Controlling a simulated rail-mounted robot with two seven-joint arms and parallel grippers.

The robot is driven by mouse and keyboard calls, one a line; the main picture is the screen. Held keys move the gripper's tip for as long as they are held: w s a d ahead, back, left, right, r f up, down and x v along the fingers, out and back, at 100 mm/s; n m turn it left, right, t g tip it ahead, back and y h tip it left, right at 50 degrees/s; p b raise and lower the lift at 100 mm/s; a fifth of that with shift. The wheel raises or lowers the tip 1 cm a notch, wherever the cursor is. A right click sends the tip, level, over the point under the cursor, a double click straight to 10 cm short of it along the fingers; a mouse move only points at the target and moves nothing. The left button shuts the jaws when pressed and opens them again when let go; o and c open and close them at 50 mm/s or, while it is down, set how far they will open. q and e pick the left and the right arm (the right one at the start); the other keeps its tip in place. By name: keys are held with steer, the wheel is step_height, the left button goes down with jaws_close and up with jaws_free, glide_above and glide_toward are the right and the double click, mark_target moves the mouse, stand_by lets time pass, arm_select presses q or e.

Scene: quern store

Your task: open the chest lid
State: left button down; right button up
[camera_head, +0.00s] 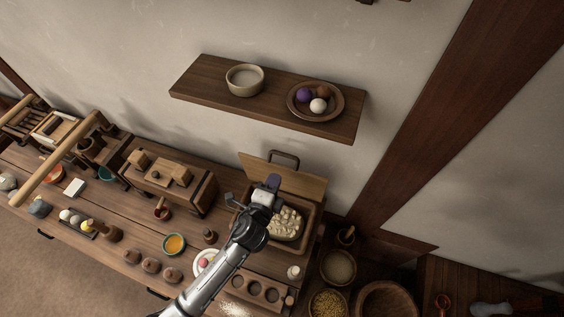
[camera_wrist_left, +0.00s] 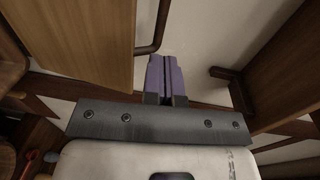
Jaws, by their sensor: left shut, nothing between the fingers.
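The chest (camera_head: 307,232) stands at the right end of the long wooden bench, with pale lumps inside. Its lid (camera_head: 310,185) is raised and stands up at the back, toward the wall. A dark handle (camera_head: 284,154) sits at the lid's top edge. My left gripper (camera_head: 273,181) is shut and empty, in front of the lid in the head view; its arm hides part of the chest. In the left wrist view, the purple fingers (camera_wrist_left: 166,78) are together, beside the lid's wooden panel (camera_wrist_left: 75,40) and close to the dark handle (camera_wrist_left: 158,28). I cannot tell whether they touch.
A wall shelf (camera_head: 210,85) above holds a bowl (camera_head: 245,80) and a dish of balls (camera_head: 316,101). A wooden box (camera_head: 168,182) stands left of the chest. Small bowls and jars crowd the bench front. Baskets of grain (camera_head: 328,304) stand at the right.

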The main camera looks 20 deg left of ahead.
arm_select(q)
glide_above(284, 173)
steer(key=shift+s+a+f, duration=0.2)
steer(key=shift+s+f, duration=0.15)
steer(key=shift+s, duration=0.05)
arm_select(e)
steer(key=shift+r, duration=0.1)
